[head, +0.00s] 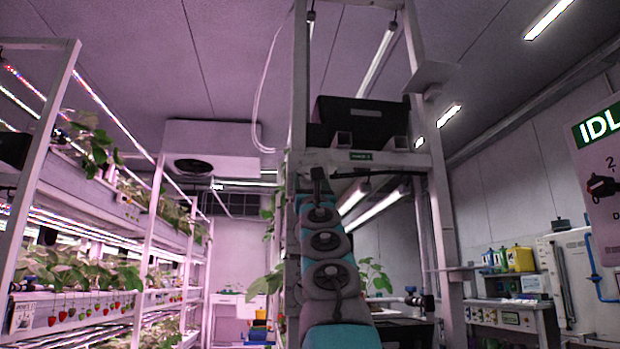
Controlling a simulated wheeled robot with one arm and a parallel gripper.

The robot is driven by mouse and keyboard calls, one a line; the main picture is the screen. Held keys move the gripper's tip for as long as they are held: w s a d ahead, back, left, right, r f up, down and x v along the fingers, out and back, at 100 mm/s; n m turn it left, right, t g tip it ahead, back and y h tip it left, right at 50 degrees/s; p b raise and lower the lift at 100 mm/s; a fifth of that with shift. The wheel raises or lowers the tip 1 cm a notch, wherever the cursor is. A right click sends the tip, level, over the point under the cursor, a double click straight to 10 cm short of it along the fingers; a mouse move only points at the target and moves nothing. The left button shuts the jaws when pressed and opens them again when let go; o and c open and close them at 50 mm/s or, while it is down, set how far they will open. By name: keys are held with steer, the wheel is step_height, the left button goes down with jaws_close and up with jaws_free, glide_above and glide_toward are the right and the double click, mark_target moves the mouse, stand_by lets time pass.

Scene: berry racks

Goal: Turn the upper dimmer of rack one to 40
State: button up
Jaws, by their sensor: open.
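Another white rack frame (299,75) stands in the middle, with a small green label (361,156) too small to read surely. My grey and teal arm rises in front of this frame. My gripper cannot be made out at its far end.
A black crate (360,113) sits high on the middle frame. A white cooling unit (205,150) hangs at the back. A workbench (505,305) with bottles stands at the right, near a sign (602,185). An aisle lies between the left and middle racks.

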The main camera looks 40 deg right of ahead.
jaws_close()
stand_by(0.3)
steer(key=shift+a+r+m, duration=0.1)
steer(key=shift+m, duration=0.3)
steer(key=m+g+h, duration=0.1)
steer(key=m, duration=0.1)
steer(key=m+g+h+p, duration=0.1)
steer(key=h, duration=0.1)
steer(key=shift+a+r+m+g, duration=0.1)
steer(key=shift+r+m+g, duration=0.05)
steer(key=shift+m+g, duration=0.2)
steer(key=m+g+h+p, duration=0.1)
steer(key=m+g, duration=0.1)
steer(key=m+g+h+p, duration=0.1)
steer(key=m, duration=0.2)
steer(key=m+g+h+p, duration=0.1)
steer(key=m+g+h, duration=0.1)
steer(key=shift+w+a+r+g, duration=0.2)
steer(key=shift+w+r+g, duration=0.05)
steer(key=shift+w+g, duration=0.1)
steer(key=m+g+p, duration=0.4)
steer(key=m, duration=0.1)
steer(key=shift+a+r+m+g+h, duration=0.2)
steer(key=shift+m+g+h, duration=0.1)
steer(key=shift+m+h, duration=0.1)
steer(key=m+g+p, duration=0.2)
steer(key=p, duration=0.1)
steer(key=shift+f+m+y, duration=0.2)
steer(key=shift+m+y, duration=0.1)
steer(key=shift+m, duration=0.05)
